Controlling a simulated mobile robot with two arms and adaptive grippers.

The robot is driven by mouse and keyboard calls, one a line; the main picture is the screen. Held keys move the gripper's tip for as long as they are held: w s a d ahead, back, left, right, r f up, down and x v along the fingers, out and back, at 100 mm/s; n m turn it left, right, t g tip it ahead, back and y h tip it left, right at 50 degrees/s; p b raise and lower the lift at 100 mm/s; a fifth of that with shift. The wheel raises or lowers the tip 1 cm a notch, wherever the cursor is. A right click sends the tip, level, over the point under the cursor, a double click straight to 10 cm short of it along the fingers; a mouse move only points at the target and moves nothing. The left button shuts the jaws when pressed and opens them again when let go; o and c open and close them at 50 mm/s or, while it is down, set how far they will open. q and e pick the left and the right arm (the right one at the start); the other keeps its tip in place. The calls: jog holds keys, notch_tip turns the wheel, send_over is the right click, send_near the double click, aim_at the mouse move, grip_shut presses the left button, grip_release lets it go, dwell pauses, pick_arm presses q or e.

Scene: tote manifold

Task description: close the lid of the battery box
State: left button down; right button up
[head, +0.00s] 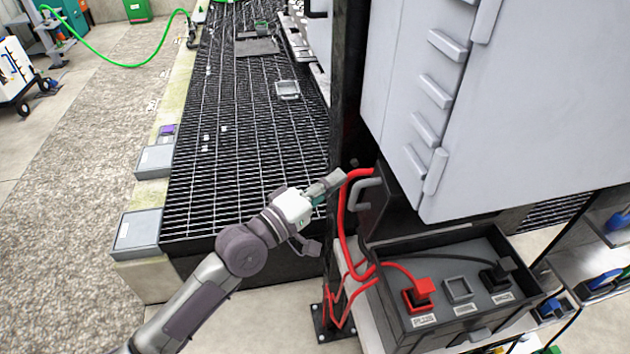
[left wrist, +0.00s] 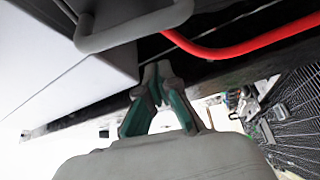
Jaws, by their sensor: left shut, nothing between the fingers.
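The battery box (head: 405,333) is a dark grey open box at the lower right of the head view. Inside are a red plug (head: 420,292), an empty square socket (head: 458,290) and a black plug (head: 497,276). A dark upright panel (head: 392,212) behind the box looks like its raised lid; a grey bar handle (head: 362,190) sticks out from it. The handle also shows in the left wrist view (left wrist: 135,28). My left gripper (head: 335,181) is shut and empty, just left of the handle; its fingertips (left wrist: 157,70) appear apart from it. My right gripper is not in view.
A large light grey cabinet (head: 500,130) stands above and behind the box. A red cable (head: 343,215) loops close to my left gripper and the handle, beside a black post (head: 348,90). Dark floor grating (head: 240,130) lies to the left.

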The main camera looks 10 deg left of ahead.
pick_arm(q)
jog(key=s, duration=0.1)
jog(key=s+d, duration=0.1)
jog(key=s+p, duration=0.1)
jog(key=shift+d+f, duration=0.15)
jog(key=shift+f, duration=0.2)
jog(key=shift+w, duration=0.1)
